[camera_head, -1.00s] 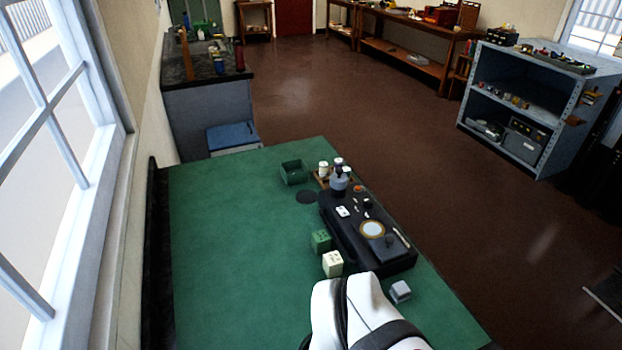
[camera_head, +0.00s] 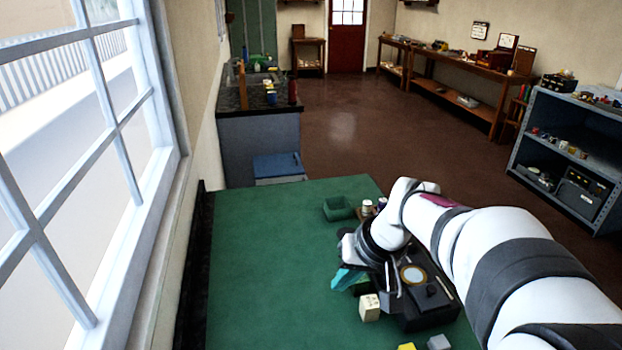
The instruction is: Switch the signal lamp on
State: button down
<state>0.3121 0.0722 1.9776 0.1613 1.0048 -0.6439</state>
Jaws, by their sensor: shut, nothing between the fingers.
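A long black console (camera_head: 425,315) stands on the green table, with a round, brass-rimmed pale disc (camera_head: 413,275) on top. I cannot tell whether this disc is the signal lamp or whether anything is lit. My gripper (camera_head: 366,277) is shut and empty, low over the table at the console's left side. A teal piece (camera_head: 347,278) shows at its left; I cannot tell whether it is part of the gripper. My arm and wrist hide the console's far part and its small controls. I cannot tell whether my gripper touches the console.
A cream block (camera_head: 369,308) and a partly hidden green block (camera_head: 360,287) are close to my gripper. A grey block (camera_head: 438,342) and a yellow one (camera_head: 406,346) lie at the near edge. A green tray (camera_head: 338,209) stands beyond. The table's left side is clear.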

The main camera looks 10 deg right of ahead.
jog(key=w+d+f+n+t+h, duration=0.1)
jog(key=w+d+f+t, duration=0.15)
jog(key=w+d, duration=0.8)
jog(key=n+t+h, duration=0.1)
jog(key=h, duration=0.1)
send_over(399, 271)
jog(key=s+a, duration=0.1)
jog(key=s, duration=0.1)
notch_tip(399, 271, down, 3)
jog(key=shift+a+f, duration=0.15)
jog(key=shift+a, duration=0.1)
jog(key=x, duration=1)
jog(key=shift+a+f, duration=0.1)
jog(key=shift+a, duration=0.15)
jog(key=f, duration=0.2)
jog(key=shift+s+f, duration=0.25)
jog(key=shift+f, duration=0.65)
jog(key=shift+s, duration=0.1)
